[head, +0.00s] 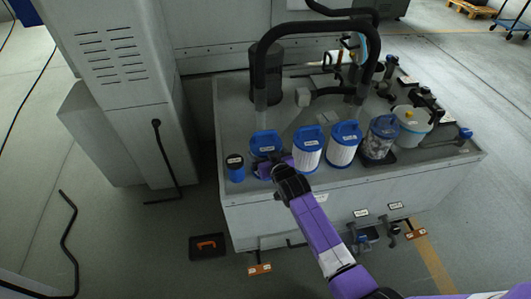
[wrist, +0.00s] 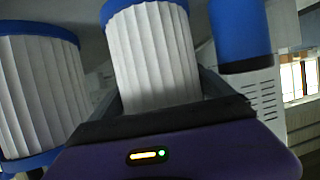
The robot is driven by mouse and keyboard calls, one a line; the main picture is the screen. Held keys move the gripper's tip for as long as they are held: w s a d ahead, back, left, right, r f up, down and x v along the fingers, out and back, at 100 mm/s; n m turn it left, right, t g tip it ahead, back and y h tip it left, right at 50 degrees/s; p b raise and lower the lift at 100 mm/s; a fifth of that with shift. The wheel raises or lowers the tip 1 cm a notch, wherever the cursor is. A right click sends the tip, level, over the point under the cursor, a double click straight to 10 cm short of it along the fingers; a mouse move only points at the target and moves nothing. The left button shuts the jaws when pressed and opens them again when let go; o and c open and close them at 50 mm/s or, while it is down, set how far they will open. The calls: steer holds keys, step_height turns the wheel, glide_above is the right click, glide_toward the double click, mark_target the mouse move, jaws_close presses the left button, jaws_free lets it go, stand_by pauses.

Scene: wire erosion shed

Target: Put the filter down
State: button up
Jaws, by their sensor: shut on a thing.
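My gripper (head: 270,166) is shut on a white pleated filter with a blue cap (head: 266,141), the leftmost of the row on the grey tank top (head: 228,120). In the wrist view the held filter (wrist: 152,58) stands upright between the two fingers, its lower end hidden by the gripper. I cannot tell whether its base touches the tank top. Two similar filters stand to its right in the head view, a nearer one (head: 307,152) and a further one (head: 343,147). The nearer one also shows at the left of the wrist view (wrist: 40,95).
A small blue canister (head: 235,170) stands close left of the held filter. A clear blue-lidded jar (head: 379,140) and a white pot (head: 411,127) stand further right. A black hose arch (head: 318,27) rises behind. A dark case (head: 207,246) lies on the floor.

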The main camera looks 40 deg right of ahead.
steer(key=shift+r, duration=0.15)
steer(key=o, duration=1.8)
steer(key=shift+f, duration=0.25)
steer(key=shift+r, duration=0.25)
steer(key=shift+s+a, duration=0.15)
steer(key=shift+s, duration=0.2)
steer(key=v, duration=1.1)
steer(key=shift+s+a, duration=0.1)
steer(key=shift+s, duration=0.05)
